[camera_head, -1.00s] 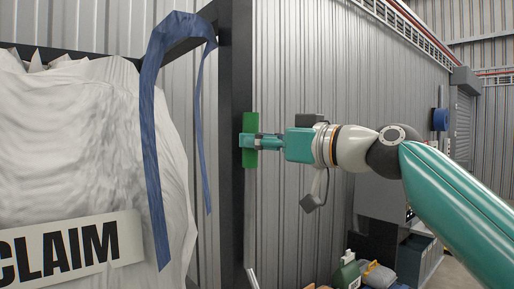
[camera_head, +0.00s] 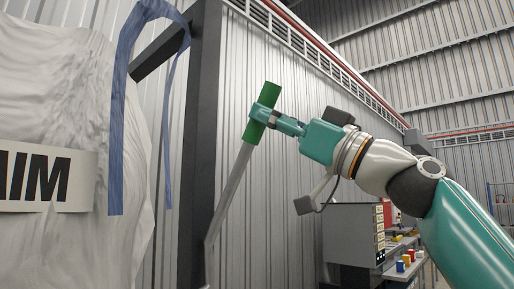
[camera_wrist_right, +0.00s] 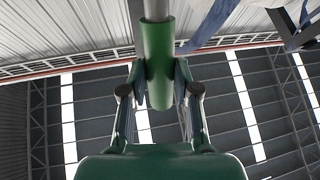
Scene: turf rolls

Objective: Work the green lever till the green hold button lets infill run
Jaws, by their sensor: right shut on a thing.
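The green lever (camera_head: 271,93) has a green grip on a long grey rod (camera_head: 228,194) that leans up and to the right beside a dark post in the head view. My right gripper (camera_head: 264,114) is shut around the green grip, below its top end. In the right wrist view the green grip (camera_wrist_right: 158,62) stands between the two fingers of my right gripper (camera_wrist_right: 160,85). The green hold button is not visible in these frames. My left gripper is not in view.
A white bulk bag (camera_head: 70,110) with a blue strap (camera_head: 119,120) fills the left. The dark post (camera_head: 198,150) stands close beside the lever. A grey cabinet (camera_head: 352,238) and a bench with small coloured containers (camera_head: 402,262) are at the lower right.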

